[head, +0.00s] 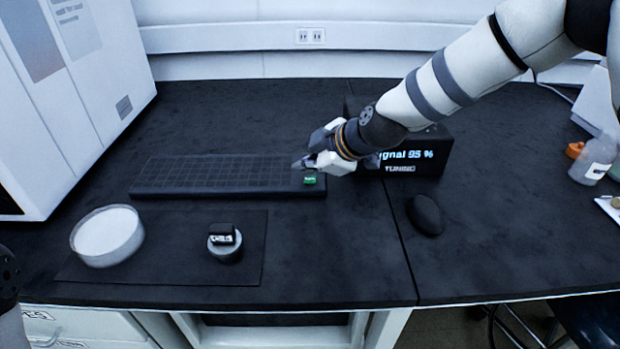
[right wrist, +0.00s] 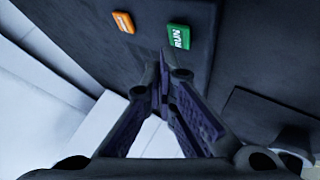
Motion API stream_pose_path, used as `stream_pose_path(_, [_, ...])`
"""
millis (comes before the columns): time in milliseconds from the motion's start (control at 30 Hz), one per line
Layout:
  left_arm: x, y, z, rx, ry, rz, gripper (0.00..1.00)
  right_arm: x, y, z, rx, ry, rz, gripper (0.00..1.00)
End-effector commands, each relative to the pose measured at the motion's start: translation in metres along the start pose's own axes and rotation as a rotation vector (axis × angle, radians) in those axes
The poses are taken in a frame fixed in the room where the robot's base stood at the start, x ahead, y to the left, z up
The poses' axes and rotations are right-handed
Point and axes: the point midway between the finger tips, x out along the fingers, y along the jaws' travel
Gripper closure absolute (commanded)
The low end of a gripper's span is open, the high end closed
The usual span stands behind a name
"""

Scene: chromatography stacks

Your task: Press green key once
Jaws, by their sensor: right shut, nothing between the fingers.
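The green key (head: 310,180) is at the right end of the black keyboard (head: 215,174) in the head view. In the right wrist view the green key (right wrist: 179,37) reads "RUN" and lies just beyond and slightly right of the fingertips. My right gripper (head: 301,164) is shut and empty, close to the green key; a small gap seems to show, but I cannot tell whether it touches. The shut fingertips (right wrist: 164,58) also show in the right wrist view. An orange key (right wrist: 124,22) lies left of the green one. My left gripper is not in view.
A black mouse (head: 426,214) lies right of the keyboard. A round white dish (head: 107,236) and a small round holder (head: 225,243) sit on a dark mat (head: 160,271) in front.

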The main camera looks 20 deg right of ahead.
Motion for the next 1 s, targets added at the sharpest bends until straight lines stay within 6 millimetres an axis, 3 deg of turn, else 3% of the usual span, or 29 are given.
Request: stream_pose_path(1000, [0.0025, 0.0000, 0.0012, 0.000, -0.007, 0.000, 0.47, 0.0077, -0.0056, 0.0056, 0.000, 0.000, -0.001, 1.00])
